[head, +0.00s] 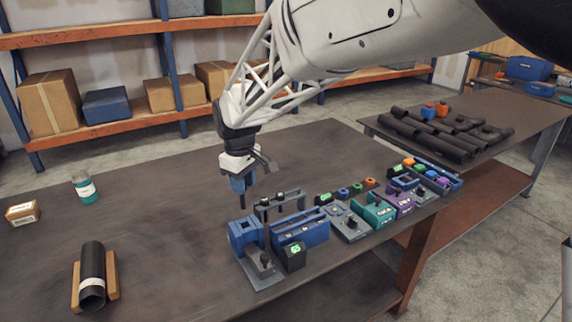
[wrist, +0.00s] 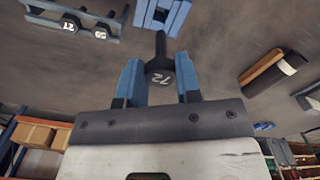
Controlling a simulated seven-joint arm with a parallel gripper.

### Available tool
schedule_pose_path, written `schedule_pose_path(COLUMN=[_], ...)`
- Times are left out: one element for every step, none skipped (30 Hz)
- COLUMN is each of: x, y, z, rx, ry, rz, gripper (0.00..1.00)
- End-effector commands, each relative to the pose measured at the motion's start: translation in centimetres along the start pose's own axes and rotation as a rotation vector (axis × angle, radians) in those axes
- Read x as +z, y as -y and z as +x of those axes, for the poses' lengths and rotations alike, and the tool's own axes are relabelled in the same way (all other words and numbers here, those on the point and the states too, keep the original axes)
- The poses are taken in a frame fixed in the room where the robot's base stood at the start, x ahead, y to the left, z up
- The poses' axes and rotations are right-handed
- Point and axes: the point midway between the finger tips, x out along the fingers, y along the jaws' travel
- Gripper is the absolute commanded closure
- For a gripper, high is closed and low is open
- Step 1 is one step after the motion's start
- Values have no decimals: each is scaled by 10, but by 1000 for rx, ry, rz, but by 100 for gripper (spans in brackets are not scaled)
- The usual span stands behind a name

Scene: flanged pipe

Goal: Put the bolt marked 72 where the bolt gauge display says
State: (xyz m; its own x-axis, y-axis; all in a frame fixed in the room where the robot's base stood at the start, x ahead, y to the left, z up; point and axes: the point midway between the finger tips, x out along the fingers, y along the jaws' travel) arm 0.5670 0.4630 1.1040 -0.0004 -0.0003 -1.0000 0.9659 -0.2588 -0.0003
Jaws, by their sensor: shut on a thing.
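My gripper (head: 241,185) is shut and hangs above the table behind the blue gauge block. In the wrist view, its two blue fingers (wrist: 160,82) are on either side of a dark bolt (wrist: 158,64) whose head is marked 72. The bolt's shank (head: 242,201) points down in the head view, clear of the table. The gauge display (head: 294,256) is a small dark box with green digits that look like 65, too small to be sure. The blue slotted block (head: 244,234) stands beside it on a grey base (head: 262,272).
A grey rack (head: 279,198) and blue bolt holder (head: 301,231) stand right of my gripper. The wrist view shows marked bolts in a blue holder (wrist: 67,20). Coloured boxes (head: 374,212) line the right edge. A black pipe (head: 92,268) lies in a wooden cradle at left.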

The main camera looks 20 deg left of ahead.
Motion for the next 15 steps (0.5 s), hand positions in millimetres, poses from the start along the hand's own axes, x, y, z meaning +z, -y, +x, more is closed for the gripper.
schedule_pose_path(x=[0, 0, 0, 0, 0, 0, 0, 0, 0, 0, 0, 0, 0, 0, 0], y=[0, 0, 0, 0, 0, 0, 0, 0, 0, 0, 0, 0, 0, 0, 0], z=[-4, -5, -8, -10, -11, -14, -16, -17, -20, -21, -23, -25, -27, -29, -31], rx=[1, 1, 1, 1, 1, 1, 1, 1, 1, 1, 2, 2, 2, 2, 1], ry=[-1, -2, -2, -2, -2, -1, -1, -2, -2, -2, -2, -2, -3, -2, -2], rz=[0, 0, 0, 0, 0, 0, 0, 0, 0, 0, 0, 0, 0, 0, 0], gripper=[97, 97, 97, 97, 97, 97, 97, 97, 97, 97, 97, 97, 97, 97, 97])
